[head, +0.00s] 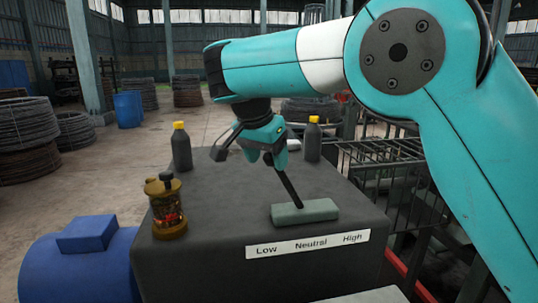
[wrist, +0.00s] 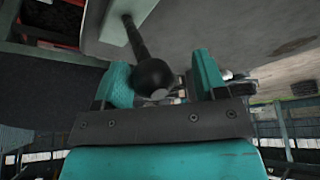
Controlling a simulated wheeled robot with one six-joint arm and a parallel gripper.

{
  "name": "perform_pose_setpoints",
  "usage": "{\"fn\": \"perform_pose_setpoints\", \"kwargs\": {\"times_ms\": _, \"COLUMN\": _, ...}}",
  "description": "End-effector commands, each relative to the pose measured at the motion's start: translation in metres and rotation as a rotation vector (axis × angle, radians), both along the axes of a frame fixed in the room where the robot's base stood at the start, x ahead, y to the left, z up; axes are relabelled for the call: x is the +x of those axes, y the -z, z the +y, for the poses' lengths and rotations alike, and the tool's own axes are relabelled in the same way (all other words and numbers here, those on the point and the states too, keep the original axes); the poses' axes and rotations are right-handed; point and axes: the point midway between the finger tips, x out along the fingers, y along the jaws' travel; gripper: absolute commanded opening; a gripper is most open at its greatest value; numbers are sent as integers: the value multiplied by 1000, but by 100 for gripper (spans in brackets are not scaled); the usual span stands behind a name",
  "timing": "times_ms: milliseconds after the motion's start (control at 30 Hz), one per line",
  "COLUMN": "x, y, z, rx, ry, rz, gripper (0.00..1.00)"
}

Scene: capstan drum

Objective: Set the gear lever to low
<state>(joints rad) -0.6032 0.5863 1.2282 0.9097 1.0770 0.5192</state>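The gear lever (head: 289,187) is a dark rod rising from a grey-green base block (head: 304,211) on top of the dark housing. It leans to the left, toward the Low end of the white label (head: 308,244) reading Low, Neutral, High. My gripper (head: 271,156) is at the lever's upper end and hides the knob in the head view. In the wrist view the round black knob (wrist: 153,75) shows between the teal fingers of my gripper (wrist: 163,76). The fingers are apart, with a visible gap between the knob and the right finger. Contact with the left finger is unclear.
A brass lantern-like device (head: 167,207) stands at the housing's front left. Two dark bottles with yellow caps, one left (head: 181,147) and one right (head: 312,139), stand behind. A blue motor-like cylinder (head: 80,262) is at left; a wire cart (head: 392,175) is at right.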

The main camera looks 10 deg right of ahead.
Motion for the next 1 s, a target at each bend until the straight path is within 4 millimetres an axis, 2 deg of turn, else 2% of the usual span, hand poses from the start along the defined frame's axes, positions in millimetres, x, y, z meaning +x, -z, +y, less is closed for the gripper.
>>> {"fn": "perform_pose_setpoints", "kwargs": {"times_ms": 267, "x": -1, "y": -8, "z": -2, "rx": 0, "ry": 8, "rz": -3, "gripper": 65}}
{"fn": "perform_pose_setpoints", "kwargs": {"times_ms": 367, "x": -4, "y": -22, "z": 2, "rx": 0, "ry": 6, "rz": -5, "gripper": 65}}
{"fn": "perform_pose_setpoints", "kwargs": {"times_ms": 600, "x": -19, "y": -76, "z": 19, "rx": 1, "ry": 2, "rz": -3, "gripper": 65}}
{"fn": "perform_pose_setpoints", "kwargs": {"times_ms": 700, "x": -24, "y": -93, "z": 24, "rx": 1, "ry": 2, "rz": -2, "gripper": 65}}
{"fn": "perform_pose_setpoints", "kwargs": {"times_ms": 833, "x": -29, "y": -106, "z": 28, "rx": 0, "ry": 1, "rz": -2, "gripper": 65}}
{"fn": "perform_pose_setpoints", "kwargs": {"times_ms": 1000, "x": -32, "y": -112, "z": 30, "rx": 0, "ry": 3, "rz": -2, "gripper": 65}}
